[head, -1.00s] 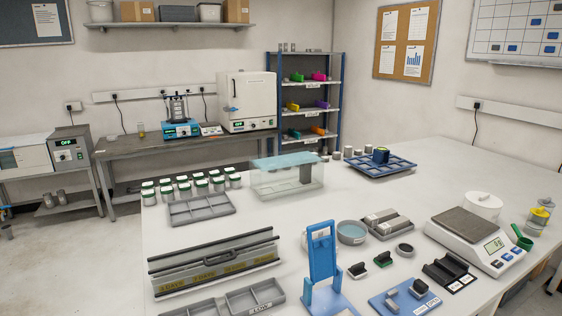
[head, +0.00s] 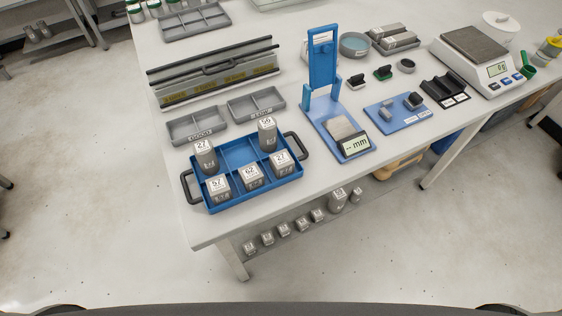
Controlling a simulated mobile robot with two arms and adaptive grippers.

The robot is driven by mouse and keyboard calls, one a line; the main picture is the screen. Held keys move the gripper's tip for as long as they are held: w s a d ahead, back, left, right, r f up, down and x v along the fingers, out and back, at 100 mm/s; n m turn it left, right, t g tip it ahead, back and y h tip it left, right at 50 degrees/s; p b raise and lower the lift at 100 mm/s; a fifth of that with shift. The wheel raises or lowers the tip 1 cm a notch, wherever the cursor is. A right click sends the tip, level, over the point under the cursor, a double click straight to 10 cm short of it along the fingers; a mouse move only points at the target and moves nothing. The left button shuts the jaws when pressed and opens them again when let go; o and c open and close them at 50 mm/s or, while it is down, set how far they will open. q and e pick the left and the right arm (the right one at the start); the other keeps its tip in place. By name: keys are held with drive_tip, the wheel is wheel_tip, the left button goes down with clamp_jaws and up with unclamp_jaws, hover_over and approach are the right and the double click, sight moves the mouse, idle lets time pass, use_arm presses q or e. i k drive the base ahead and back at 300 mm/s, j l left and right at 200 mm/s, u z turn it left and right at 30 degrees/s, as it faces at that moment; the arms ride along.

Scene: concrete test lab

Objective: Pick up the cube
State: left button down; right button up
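A blue carrying tray (head: 236,157) with two dark handles stands at the near left end of the white table. Three grey cubes with white number labels on top sit along its front row: a left cube (head: 218,191), a middle cube (head: 252,178) and a right cube (head: 283,166). Two taller grey cylinders stand behind them, a left cylinder (head: 205,160) and a right cylinder (head: 267,138). Which cube is meant cannot be told. Neither of my grippers shows in the head view.
A blue gauge stand (head: 338,125) with an "mm" display is right of the tray. Grey divided trays (head: 196,140) and a long dark-railed rack (head: 215,88) lie behind. A scale (head: 470,60) is at the right. Several small specimens (head: 302,226) stand on the lower shelf.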

sight(282, 164)
drive_tip(key=u, duration=4.7)
drive_tip(key=z, duration=3.25)
drive_tip(key=k+j+z, duration=0.1)
drive_tip(key=j+z, duration=0.3)
drive_tip(key=k+j+z, duration=0.1)
drive_tip(key=z, duration=0.35)
drive_tip(key=k+j+z, duration=0.15)
drive_tip(key=z, duration=0.25)
drive_tip(key=k+j, duration=0.05)
drive_tip(key=j, duration=0.05)
